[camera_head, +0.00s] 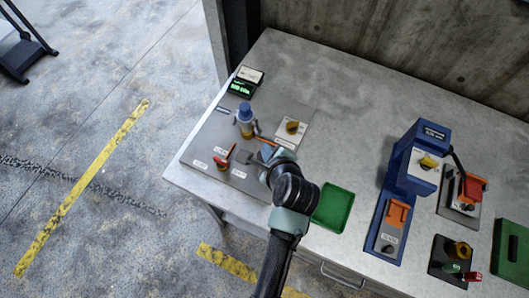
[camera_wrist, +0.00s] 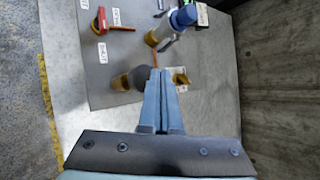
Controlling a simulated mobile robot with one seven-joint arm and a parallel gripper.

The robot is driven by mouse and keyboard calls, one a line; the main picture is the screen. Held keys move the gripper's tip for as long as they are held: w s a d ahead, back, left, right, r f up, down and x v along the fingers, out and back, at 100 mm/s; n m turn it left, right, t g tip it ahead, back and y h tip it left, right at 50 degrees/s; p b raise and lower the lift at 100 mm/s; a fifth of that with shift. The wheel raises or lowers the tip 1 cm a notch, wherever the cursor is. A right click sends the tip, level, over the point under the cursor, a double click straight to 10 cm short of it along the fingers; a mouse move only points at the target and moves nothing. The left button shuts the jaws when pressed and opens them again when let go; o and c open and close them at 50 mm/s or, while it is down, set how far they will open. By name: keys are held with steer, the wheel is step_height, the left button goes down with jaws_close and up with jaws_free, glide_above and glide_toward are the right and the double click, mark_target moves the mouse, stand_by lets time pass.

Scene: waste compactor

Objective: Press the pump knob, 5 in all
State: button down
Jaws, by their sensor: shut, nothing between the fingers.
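The pump knob is probably the dark round knob (camera_wrist: 137,76) with a brass-coloured side, just left of my fingertips in the wrist view. I cannot tell whether the fingers touch it. In the head view my gripper and wrist cover that spot. My gripper (camera_wrist: 157,72) is shut and empty, its fingers together over the grey panel (camera_head: 205,140). It also shows in the head view (camera_head: 262,158), low over the panel's right part. A blue-capped cylinder (camera_head: 245,118) stands upright on the panel, also seen in the wrist view (camera_wrist: 180,20).
A green-lit display (camera_head: 241,88) is at the panel's back. A green tray (camera_head: 334,207) and blue machine (camera_head: 405,185) stand right. The back bench is clear.

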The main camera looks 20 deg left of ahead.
steer(key=shift+f, duration=0.15)
stand_by(0.4)
steer(key=shift+f, duration=0.3)
steer(key=shift+s+d+f+b, duration=0.15)
steer(key=shift+f+b, duration=1)
steer(key=shift+f, duration=0.95)
stand_by(1.4)
steer(key=shift+r, duration=0.1)
steer(key=shift+r+p, duration=2.35)
steer(key=shift+p, duration=0.3)
step_height(320, 180, up, 5)
steer(key=p, duration=0.5)
steer(key=shift+r, duration=0.15)
